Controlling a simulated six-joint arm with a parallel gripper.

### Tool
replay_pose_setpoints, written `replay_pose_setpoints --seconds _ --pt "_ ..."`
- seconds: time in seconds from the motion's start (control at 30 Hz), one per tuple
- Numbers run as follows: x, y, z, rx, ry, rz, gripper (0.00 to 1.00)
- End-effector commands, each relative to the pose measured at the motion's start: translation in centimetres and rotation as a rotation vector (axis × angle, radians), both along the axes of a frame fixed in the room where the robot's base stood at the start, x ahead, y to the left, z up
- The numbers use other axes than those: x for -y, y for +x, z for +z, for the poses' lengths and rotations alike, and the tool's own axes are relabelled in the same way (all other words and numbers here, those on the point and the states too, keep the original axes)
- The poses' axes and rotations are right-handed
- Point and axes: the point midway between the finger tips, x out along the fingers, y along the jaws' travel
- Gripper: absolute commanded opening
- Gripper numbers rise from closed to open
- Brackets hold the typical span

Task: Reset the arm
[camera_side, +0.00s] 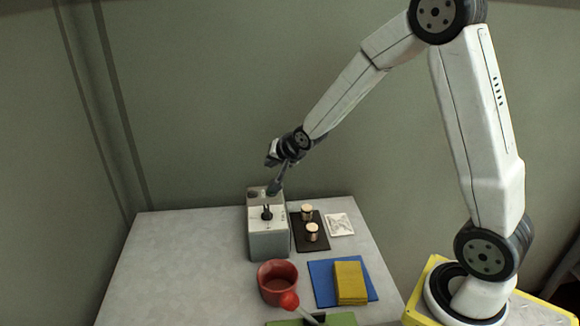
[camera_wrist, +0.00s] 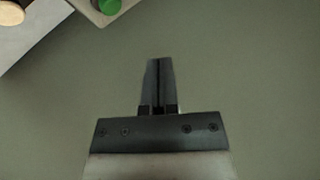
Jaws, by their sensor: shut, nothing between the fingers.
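My gripper (camera_side: 272,188) is at the end of my outstretched arm, over the back of a grey box (camera_side: 270,243) on the table. In the wrist view my gripper (camera_wrist: 158,62) shows its two fingers pressed together with nothing between them. Two cork stoppers stand on a dark mat (camera_side: 300,243) right of the box: one at the back (camera_side: 307,212) and one in front (camera_side: 312,232). My gripper is apart from both. A pale round top, perhaps a cork (camera_wrist: 11,13), is cut off at the wrist view's top left corner.
A yellow block (camera_side: 350,283) lies on a blue mat (camera_side: 322,290). A white packet (camera_side: 340,224) lies at the right. The table's left side (camera_side: 180,265) is clear. A green object (camera_wrist: 110,5) shows in the wrist view.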

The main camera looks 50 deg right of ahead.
Motion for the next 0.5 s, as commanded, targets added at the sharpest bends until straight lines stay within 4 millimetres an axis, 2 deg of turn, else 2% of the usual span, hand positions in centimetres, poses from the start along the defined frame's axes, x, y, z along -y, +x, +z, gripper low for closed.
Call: replay_pose_setpoints --seconds 0.33,0.5 --pt "-0.2 -0.3 -0.1 -0.011 -0.007 0.011 0.00" --pt "-1.4 -2.1 -0.3 -0.070 -0.052 0.077 0.00"
